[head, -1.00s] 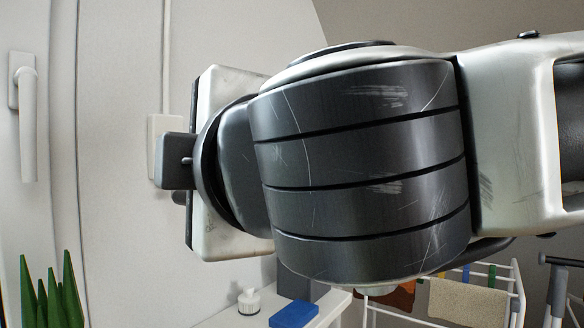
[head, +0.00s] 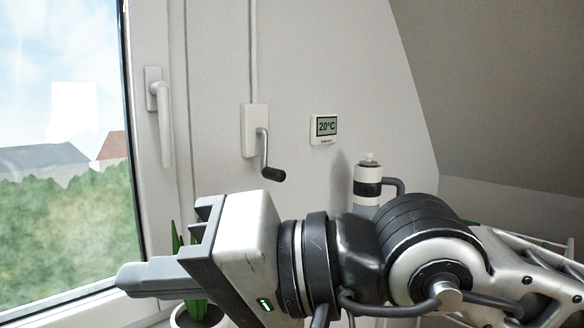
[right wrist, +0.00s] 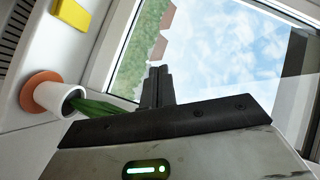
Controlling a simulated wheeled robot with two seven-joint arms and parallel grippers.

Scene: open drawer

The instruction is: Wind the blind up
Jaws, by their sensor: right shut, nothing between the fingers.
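The blind's winder is a white box (head: 255,131) on the wall right of the window, with a thin white rod or cord cover running up from it. Its grey crank (head: 264,150) hangs down and ends in a dark knob (head: 273,174). No gripper touches it. My right gripper (head: 135,277) is shut and empty, below and to the left of the crank, pointing left toward the window. In the right wrist view its closed fingers (right wrist: 158,88) stand before the window frame. The blind itself cannot be made out for certain. My left gripper is out of view.
The window handle (head: 164,122) sits left of the winder. A thermostat (head: 325,128) reading 20°C is to its right. A bottle (head: 368,184) stands behind my right arm. A potted plant (right wrist: 58,98) and a yellow item (right wrist: 74,14) show in the wrist view.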

